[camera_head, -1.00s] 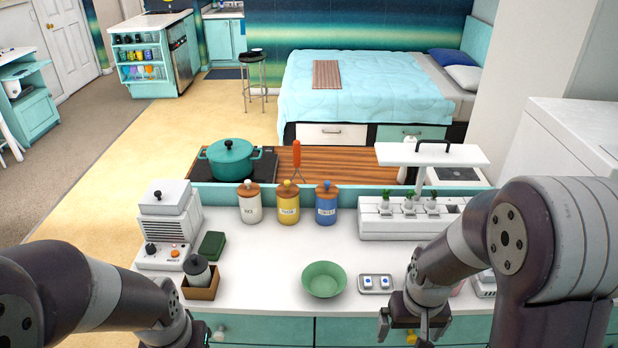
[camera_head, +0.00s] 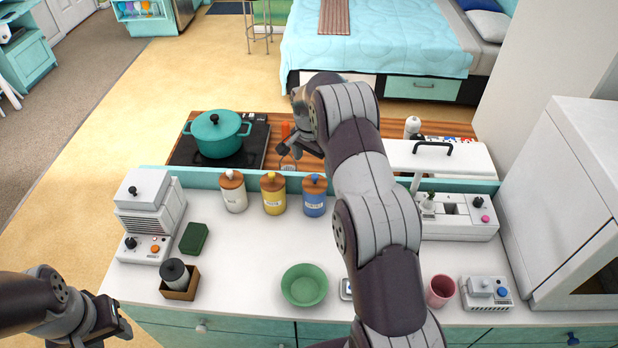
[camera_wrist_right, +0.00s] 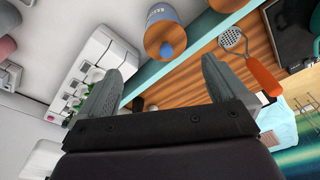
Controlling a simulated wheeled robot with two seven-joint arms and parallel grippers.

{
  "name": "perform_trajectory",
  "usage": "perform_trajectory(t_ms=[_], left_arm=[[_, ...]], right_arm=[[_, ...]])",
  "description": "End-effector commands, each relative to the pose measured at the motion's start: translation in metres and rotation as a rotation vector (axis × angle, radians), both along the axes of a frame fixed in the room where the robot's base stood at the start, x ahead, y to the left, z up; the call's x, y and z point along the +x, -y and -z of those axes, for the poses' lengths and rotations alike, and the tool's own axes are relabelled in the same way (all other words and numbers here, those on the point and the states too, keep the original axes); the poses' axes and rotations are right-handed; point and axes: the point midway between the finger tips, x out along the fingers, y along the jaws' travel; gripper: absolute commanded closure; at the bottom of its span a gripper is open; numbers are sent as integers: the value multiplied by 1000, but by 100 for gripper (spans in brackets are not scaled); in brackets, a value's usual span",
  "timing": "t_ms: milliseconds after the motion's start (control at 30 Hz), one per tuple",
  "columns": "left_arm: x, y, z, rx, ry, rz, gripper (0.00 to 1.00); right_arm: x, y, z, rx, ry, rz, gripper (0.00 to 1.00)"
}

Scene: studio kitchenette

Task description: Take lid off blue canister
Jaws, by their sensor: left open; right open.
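The blue canister (camera_head: 314,202) stands upright on the white counter, at the right end of a row of three. Its wooden lid (camera_head: 314,184) with a blue knob is on it. In the right wrist view the canister (camera_wrist_right: 166,15) and its lid (camera_wrist_right: 166,42) show at the top, beyond the fingertips. My right gripper (camera_head: 284,152) is open and empty, above and behind the canisters; its spread fingers (camera_wrist_right: 160,72) also show in the right wrist view. My left gripper (camera_head: 122,322) is open at the lower left, far from the canister.
A yellow canister (camera_head: 273,198) and a white canister (camera_head: 233,196) stand left of the blue one. A raised teal ledge (camera_head: 160,178) runs behind them. A teal pot (camera_head: 216,138) sits on the hob. A green bowl (camera_head: 304,286) is in front. My right arm covers part of the counter.

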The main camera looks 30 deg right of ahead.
Motion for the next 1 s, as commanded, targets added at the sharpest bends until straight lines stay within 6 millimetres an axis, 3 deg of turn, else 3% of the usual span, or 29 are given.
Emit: perform_trajectory(t_ms=[33,200,367,500,733,767,900,1000], left_arm=[[0,0,-9,0,0,0,57],[0,0,-17,0,0,0,57],[0,0,-43,0,1,0,57],[0,0,-47,0,0,0,57],[0,0,-45,0,0,0,57],[0,0,-45,0,0,0,57],[0,0,-45,0,0,0,57],[0,0,-45,0,0,0,57]], right_arm=[[-1,1,6,1,-4,0,0],[2,3,29,1,-1,-1,0],[4,6,53,1,-2,-1,0],[6,8,77,1,2,-1,0],[7,9,83,0,2,-2,0],[7,9,83,0,2,-2,6],[7,9,83,0,2,-2,50],[7,8,82,0,3,-2,51]])
